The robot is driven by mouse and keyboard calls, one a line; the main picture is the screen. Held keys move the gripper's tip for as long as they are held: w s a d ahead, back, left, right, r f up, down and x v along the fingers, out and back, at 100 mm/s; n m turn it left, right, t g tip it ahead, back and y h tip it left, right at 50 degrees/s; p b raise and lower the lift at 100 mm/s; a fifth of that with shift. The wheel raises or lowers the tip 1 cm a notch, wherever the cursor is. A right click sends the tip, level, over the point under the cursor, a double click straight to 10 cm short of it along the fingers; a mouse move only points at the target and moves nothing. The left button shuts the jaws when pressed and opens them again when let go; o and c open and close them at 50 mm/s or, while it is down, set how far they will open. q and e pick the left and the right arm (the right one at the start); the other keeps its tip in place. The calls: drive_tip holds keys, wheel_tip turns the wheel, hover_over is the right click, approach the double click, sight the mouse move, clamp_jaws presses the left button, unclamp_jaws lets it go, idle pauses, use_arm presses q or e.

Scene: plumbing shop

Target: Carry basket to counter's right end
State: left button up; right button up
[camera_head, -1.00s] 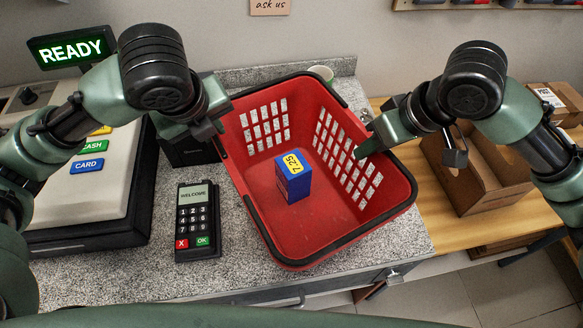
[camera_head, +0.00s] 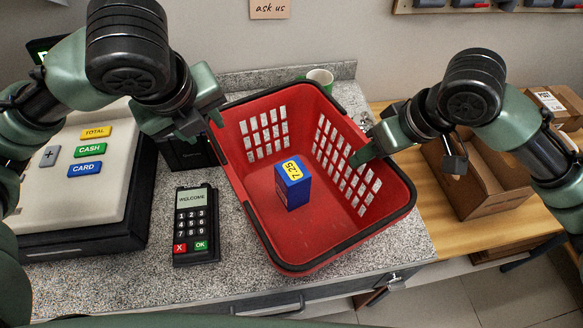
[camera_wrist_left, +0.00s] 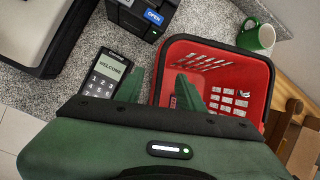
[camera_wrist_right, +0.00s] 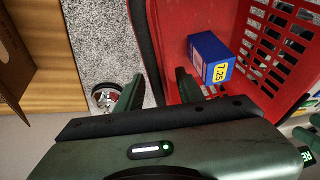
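The red basket (camera_head: 320,238) with a black rim stands upright on the speckled counter (camera_head: 110,283). A blue box with a yellow 7.25 label (camera_head: 293,184) stands inside it. My left gripper (camera_head: 212,112) is open at the basket's left rim. In the left wrist view its fingers (camera_wrist_left: 163,90) are apart, one inside the basket and one outside. My right gripper (camera_head: 366,142) is open at the right rim. In the right wrist view its fingers (camera_wrist_right: 160,85) are apart on either side of the black rim. Contact with the rim cannot be told.
A card terminal (camera_head: 196,225) and a cash register (camera_head: 70,180) stand left of the basket. A green mug (camera_head: 320,77) is behind it. The counter's right edge is close to the basket. A wooden table with a cardboard box (camera_head: 480,180) adjoins on the right.

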use_arm(q)
drive_tip(key=v, duration=0.6)
use_arm(e)
drive_tip(key=v, duration=1.2)
use_arm(q)
drive_tip(key=shift+s+r, duration=0.1)
